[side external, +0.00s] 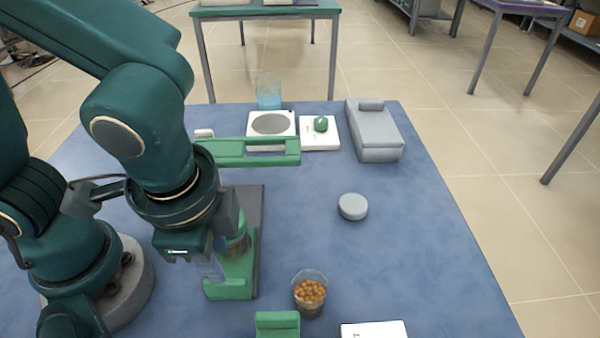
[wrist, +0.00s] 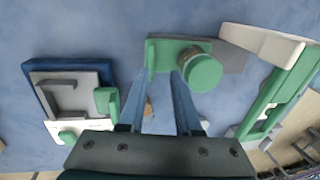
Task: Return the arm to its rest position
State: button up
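My gripper (side external: 212,268) points down over the left part of the blue table (side external: 400,235), near my base. In the wrist view its two long fingers (wrist: 159,85) stand apart with a gap between them, and I see nothing held. A green stand (side external: 230,285) with a grey back plate is just beside and partly behind the gripper in the side view. A green-capped round piece (wrist: 205,72) sits on this stand, right of the fingers in the wrist view. The stand is partly hidden by my gripper in the side view.
A long green frame (side external: 285,158) rises behind the gripper.

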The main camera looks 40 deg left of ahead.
jog(key=shift+a+r+g+h, duration=0.15)
jog(key=shift+r+g+h, duration=0.2)
jog(key=shift+h, duration=0.15)
jog(key=w+a+r+n+t, duration=0.3)
jog(key=a+r+n+t, duration=0.2)
jog(key=a+n, duration=0.4)
jog(key=shift+a+r, duration=0.65)
jog(key=shift+r, duration=0.05)
